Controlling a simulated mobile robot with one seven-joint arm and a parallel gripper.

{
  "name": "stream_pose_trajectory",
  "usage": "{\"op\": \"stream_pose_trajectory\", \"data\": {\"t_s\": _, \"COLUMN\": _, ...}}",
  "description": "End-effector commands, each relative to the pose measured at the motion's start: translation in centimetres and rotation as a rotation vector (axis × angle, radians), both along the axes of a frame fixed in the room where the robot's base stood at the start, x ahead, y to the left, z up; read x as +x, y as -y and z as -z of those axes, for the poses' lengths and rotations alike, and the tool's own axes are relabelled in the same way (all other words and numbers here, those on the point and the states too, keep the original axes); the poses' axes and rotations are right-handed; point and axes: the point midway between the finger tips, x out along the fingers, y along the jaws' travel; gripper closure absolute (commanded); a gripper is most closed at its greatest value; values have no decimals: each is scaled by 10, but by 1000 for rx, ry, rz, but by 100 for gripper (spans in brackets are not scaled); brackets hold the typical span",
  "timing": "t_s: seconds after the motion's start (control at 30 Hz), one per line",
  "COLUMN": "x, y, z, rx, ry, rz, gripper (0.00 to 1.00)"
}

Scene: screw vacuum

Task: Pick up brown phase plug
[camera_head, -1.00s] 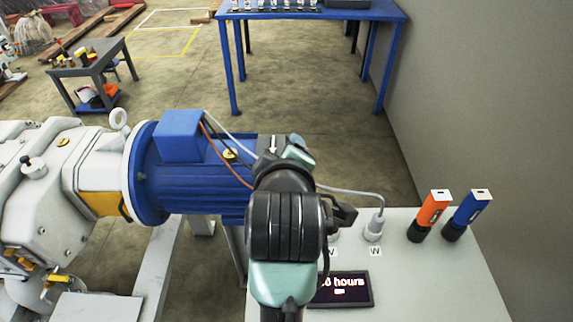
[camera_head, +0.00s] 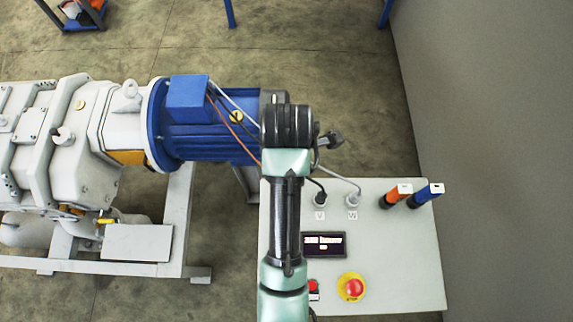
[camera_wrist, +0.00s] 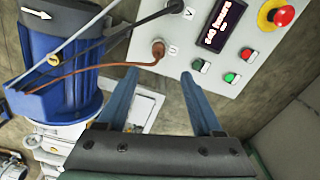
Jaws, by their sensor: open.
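The brown phase plug (camera_wrist: 158,50) stands in the socket marked U on the grey control panel (camera_wrist: 230,75) in the wrist view. Its brown cable (camera_wrist: 95,68) runs left to the blue motor (camera_wrist: 60,50). My gripper (camera_wrist: 160,73) is open and empty. Its two fingers point toward the panel, and the plug shows just beyond the gap between the tips. In the head view my arm hides the plug; the brown cable (camera_head: 232,127) shows up to the arm.
Beside it are a black plug (camera_head: 320,199) at V and a grey plug (camera_head: 352,200) at W. The panel has a display (camera_head: 324,244), several buttons and a red emergency stop (camera_head: 354,288).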

Motion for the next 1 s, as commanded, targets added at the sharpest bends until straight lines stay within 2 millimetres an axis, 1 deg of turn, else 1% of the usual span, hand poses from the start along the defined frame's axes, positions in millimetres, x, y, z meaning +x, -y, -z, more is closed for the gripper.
{"op": "stream_pose_trajectory", "data": {"t_s": 0.03, "x": -1, "y": 0, "z": 12, "rx": 0, "ry": -3, "rz": -2, "gripper": 32}}
{"op": "stream_pose_trajectory", "data": {"t_s": 0.1, "x": 0, "y": 0, "z": 23, "rx": -1, "ry": -2, "rz": -1, "gripper": 32}}
{"op": "stream_pose_trajectory", "data": {"t_s": 0.2, "x": -1, "y": 0, "z": 34, "rx": -1, "ry": -7, "rz": -1, "gripper": 32}}
{"op": "stream_pose_trajectory", "data": {"t_s": 0.3, "x": -1, "y": 0, "z": 52, "rx": 0, "ry": -5, "rz": 0, "gripper": 32}}
{"op": "stream_pose_trajectory", "data": {"t_s": 0.4, "x": 0, "y": 0, "z": 65, "rx": 0, "ry": -2, "rz": 1, "gripper": 32}}
{"op": "stream_pose_trajectory", "data": {"t_s": 0.67, "x": 1, "y": -1, "z": 81, "rx": 1, "ry": -1, "rz": 1, "gripper": 32}}
{"op": "stream_pose_trajectory", "data": {"t_s": 0.9, "x": 3, "y": -2, "z": 113, "rx": 0, "ry": 0, "rz": 1, "gripper": 32}}
{"op": "stream_pose_trajectory", "data": {"t_s": 1.0, "x": 3, "y": -2, "z": 122, "rx": 0, "ry": 1, "rz": 1, "gripper": 32}}
